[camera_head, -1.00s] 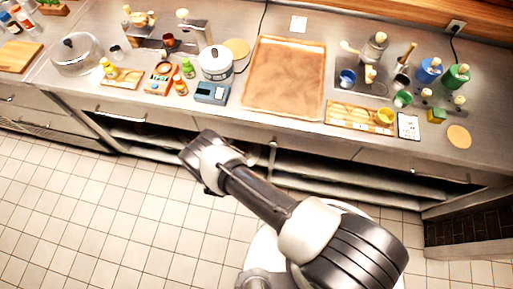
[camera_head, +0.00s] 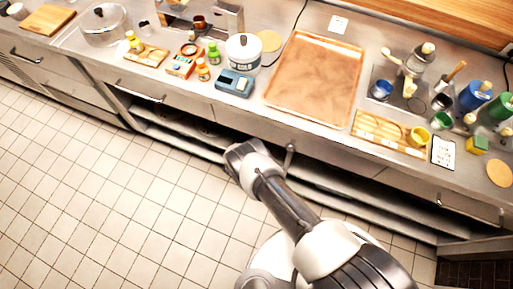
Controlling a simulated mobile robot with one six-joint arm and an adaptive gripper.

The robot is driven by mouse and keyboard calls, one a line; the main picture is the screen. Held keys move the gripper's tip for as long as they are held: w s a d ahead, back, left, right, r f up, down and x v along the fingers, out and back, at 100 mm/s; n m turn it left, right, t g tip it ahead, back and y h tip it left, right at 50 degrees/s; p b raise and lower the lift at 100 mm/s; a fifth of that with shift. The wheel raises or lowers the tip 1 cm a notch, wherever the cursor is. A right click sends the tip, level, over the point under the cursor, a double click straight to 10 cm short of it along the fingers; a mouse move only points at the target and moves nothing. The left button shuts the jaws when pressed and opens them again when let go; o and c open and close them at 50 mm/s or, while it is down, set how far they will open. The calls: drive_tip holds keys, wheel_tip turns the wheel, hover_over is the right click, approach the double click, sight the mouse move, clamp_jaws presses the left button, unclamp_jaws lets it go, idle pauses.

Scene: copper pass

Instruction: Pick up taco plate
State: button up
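I cannot make out a clear taco plate. A yellow wooden holder (camera_head: 390,132) with several hollows or pieces lies on the counter right of the big tray. A small wooden board (camera_head: 147,56) with small items on it lies at the left of the counter. I cannot tell whether either is the taco plate. My arm reaches up from the bottom right, and its far visible part is over the floor in front of the counter, apart from everything on it. No gripper fingers show.
A large brown tray (camera_head: 317,77) fills the counter's middle. A white pot (camera_head: 243,54), a blue-grey device (camera_head: 234,83) and small bottles stand left of it. Cups, a white card (camera_head: 443,152) and green and blue containers crowd the right. Open shelves run below; the tiled floor is clear.

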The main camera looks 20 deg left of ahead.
drive_tip(key=shift+o, duration=0.6)
drive_tip(key=shift+w+f, duration=0.25)
drive_tip(key=shift+w, duration=0.05)
drive_tip(key=shift+o, duration=0.4)
drive_tip(key=b+x, duration=0.3)
drive_tip(key=x, duration=0.1)
drive_tip(key=shift+w, duration=0.4)
drive_tip(key=shift+c, duration=0.5)
drive_tip(key=shift+a+r, duration=0.1)
drive_tip(key=c, duration=1.6)
